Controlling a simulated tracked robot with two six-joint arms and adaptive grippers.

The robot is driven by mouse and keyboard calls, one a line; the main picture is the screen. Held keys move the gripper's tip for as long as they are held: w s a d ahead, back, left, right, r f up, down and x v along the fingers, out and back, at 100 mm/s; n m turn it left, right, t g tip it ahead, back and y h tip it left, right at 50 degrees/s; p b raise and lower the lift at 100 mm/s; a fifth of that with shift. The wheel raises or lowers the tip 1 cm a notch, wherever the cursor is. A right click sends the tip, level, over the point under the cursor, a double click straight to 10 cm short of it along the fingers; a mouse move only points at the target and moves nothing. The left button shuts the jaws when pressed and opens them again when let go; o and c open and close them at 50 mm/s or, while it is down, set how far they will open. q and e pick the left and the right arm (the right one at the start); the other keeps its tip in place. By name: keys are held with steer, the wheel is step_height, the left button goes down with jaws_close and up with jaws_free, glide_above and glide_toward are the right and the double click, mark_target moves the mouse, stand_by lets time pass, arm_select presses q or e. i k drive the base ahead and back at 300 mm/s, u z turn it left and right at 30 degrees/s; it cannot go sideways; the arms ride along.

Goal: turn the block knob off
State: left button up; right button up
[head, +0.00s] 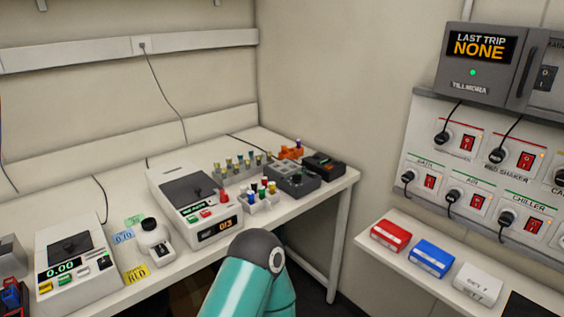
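I cannot make out which knob is the block knob; no knob in the head view carries a readable "block" label. A white device (184,192) with a dark top and an orange display stands mid-bench. A small dark grey unit (293,179) and a black unit (324,166) with an orange mark stand near the bench's right end. One of my teal arm links with a dark joint rises at the bottom centre. Neither of my grippers shows.
A scale reading 0.00 (74,262) stands on the bench at the left. Racks of coloured vials sit near the dark units. A wall panel (482,165) holds plugs and red switches. Red (390,235), blue (431,258) and white (478,284) boxes lie on the right shelf.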

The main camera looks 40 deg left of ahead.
mark_target(296, 178)
steer(key=u, duration=0.35)
steer(key=i, duration=0.9)
steer(key=u, duration=0.5)
steer(key=k, duration=0.9)
steer(key=u, duration=0.2)
steer(key=i, duration=0.9)
steer(key=z, duration=0.1)
